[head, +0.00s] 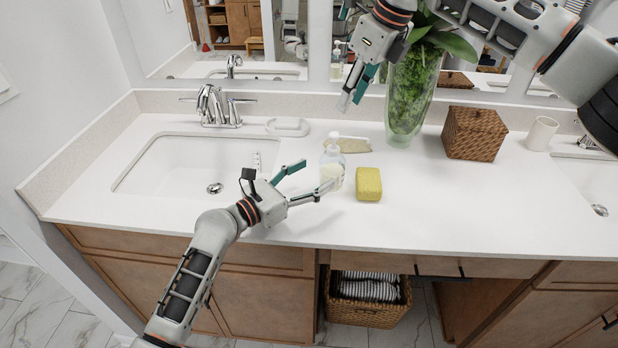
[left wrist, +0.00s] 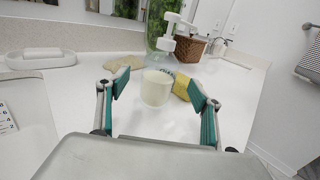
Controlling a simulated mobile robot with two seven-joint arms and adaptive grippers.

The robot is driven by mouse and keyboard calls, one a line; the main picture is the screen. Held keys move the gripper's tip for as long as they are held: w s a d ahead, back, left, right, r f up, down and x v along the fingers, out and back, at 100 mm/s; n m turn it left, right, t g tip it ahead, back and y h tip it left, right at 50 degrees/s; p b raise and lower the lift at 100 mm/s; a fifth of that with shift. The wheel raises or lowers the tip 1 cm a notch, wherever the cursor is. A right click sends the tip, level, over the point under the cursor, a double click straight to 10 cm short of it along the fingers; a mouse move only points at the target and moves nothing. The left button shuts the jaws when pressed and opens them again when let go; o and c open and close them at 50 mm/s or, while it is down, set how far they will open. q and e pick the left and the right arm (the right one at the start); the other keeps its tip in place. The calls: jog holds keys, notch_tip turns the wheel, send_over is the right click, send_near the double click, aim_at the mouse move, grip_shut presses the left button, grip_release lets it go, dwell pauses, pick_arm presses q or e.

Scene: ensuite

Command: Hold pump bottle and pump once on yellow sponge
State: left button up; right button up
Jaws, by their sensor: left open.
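The pump bottle (head: 333,172) is clear with pale liquid and a white pump top, standing upright on the counter. It also shows in the left wrist view (left wrist: 156,90), ahead of and between the fingers. The yellow sponge (head: 369,185) lies just right of the bottle; the right finger partly covers it in the left wrist view (left wrist: 181,88). My left gripper (head: 318,177) is open and empty, its tips at the bottle's left side, with no clear contact. My right gripper (head: 352,98) hangs above the counter behind the bottle, near the vase; its finger gap is unclear.
A glass vase with greenery (head: 412,100) stands behind the sponge. A wicker box (head: 474,134) and white cup (head: 541,133) are farther right. A soap dish (head: 288,127) and beige item (head: 350,145) lie behind. A sink (head: 180,165) is left. The front-right counter is clear.

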aim_at(332, 165)
pick_arm(q)
jog(key=shift+x, duration=3.5)
jog(key=shift+f, duration=0.1)
jog(key=c, duration=1.5)
